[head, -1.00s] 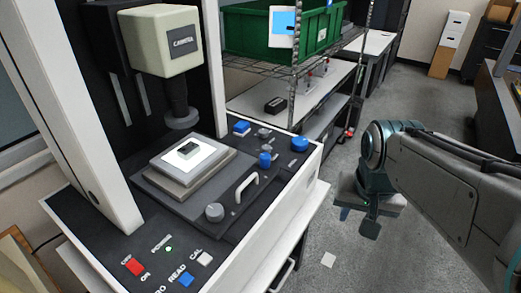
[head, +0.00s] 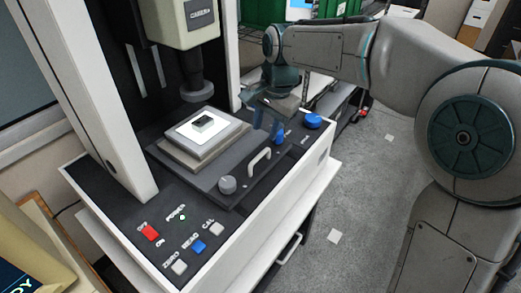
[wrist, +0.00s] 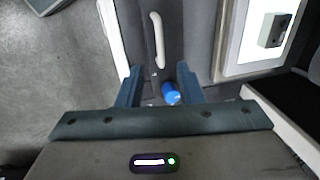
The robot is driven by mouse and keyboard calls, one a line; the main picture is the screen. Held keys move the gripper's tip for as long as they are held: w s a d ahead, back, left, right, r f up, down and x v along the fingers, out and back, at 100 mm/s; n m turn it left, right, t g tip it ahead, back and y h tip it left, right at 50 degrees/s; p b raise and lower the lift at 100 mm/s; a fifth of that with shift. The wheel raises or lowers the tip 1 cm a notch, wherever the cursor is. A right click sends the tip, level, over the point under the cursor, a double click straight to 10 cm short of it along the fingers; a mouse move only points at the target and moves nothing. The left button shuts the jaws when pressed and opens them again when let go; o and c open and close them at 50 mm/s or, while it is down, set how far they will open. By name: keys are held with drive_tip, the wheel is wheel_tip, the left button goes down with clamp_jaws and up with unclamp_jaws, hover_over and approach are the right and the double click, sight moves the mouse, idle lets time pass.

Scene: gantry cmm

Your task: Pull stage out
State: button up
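The stage (head: 196,145) is a dark plate with a raised grey platform in the middle of the machine's deck. A lit white pad on it carries a small dark block (head: 202,122). A white handle (head: 259,161) stands on the stage's front edge; it also shows in the wrist view (wrist: 157,40), ahead of my fingers. My gripper (wrist: 160,88) is open, its two blue fingers apart with nothing between them. In the head view my gripper (head: 272,118) hangs above the deck, behind and right of the handle. A blue knob (wrist: 171,94) shows below, between the fingers.
The camera head and lens (head: 195,90) hang over the stage. A grey knob (head: 227,184) stands left of the handle, and a blue knob (head: 313,120) at the deck's right corner. Buttons line the front left.

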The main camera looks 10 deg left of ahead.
sight(259, 156)
drive_tip(key=f, duration=0.3)
drive_tip(key=a+f, duration=0.1)
drive_tip(key=f, duration=0.5)
drive_tip(key=shift+w+a+f, duration=0.3)
drive_tip(key=shift+w, duration=0.05)
clamp_jaws()
